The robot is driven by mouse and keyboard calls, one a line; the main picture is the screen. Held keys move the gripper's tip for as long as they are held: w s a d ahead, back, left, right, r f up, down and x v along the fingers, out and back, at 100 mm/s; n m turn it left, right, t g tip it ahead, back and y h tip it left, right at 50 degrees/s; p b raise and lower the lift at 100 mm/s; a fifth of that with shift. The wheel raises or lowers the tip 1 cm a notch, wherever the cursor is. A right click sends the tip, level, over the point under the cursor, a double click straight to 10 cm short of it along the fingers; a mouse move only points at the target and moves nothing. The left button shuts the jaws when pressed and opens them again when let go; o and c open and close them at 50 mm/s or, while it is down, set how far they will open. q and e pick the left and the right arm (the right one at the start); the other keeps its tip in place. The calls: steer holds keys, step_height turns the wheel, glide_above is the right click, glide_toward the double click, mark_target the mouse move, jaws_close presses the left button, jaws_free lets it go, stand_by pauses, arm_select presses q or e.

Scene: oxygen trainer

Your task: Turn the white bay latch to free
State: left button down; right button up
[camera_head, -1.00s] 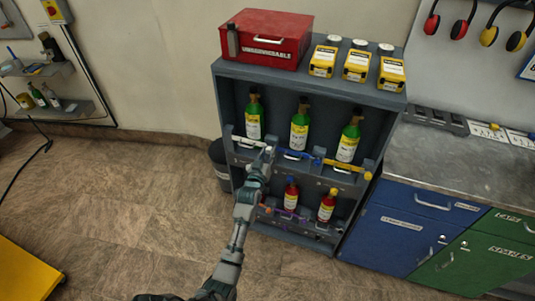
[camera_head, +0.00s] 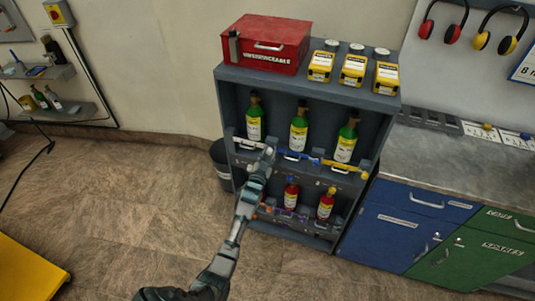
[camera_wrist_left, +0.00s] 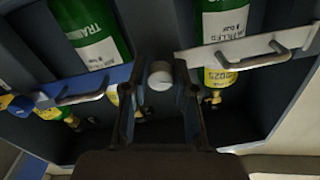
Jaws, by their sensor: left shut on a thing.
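The white bay latch (camera_head: 248,143) is a pale bar with a handle across the front of the left upper bay. It lies nearly level before a green bottle (camera_head: 254,122) with a white and yellow label. My left gripper (camera_head: 268,153) is at the bar's right end. The left wrist view shows the white bar (camera_wrist_left: 250,48) close beside my left gripper (camera_wrist_left: 159,90), whose fingers are closed around a round grey-white knob (camera_wrist_left: 160,75). The knob's join to the bar is hidden by a finger. My right gripper is out of view.
The blue latch (camera_head: 295,155) and yellow latch (camera_head: 343,167) sit to the right on the same grey rack (camera_head: 385,120). Red bottles (camera_head: 291,193) stand below. A red box (camera_head: 268,42) and yellow cases (camera_head: 353,69) are on top.

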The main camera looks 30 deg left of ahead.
arm_select(q)
steer(key=m+p, duration=0.1)
steer(key=m, duration=1.1)
steer(key=shift+f+m+t+h, duration=0.2)
steer(key=shift+m+t+h, duration=0.1)
steer(key=shift+h, duration=0.1)
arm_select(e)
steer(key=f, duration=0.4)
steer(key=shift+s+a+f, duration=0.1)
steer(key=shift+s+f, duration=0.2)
arm_select(q)
steer(key=shift+s+f, duration=0.1)
steer(key=c, duration=1.1)
jaws_free()
steer(key=shift+o, duration=0.9)
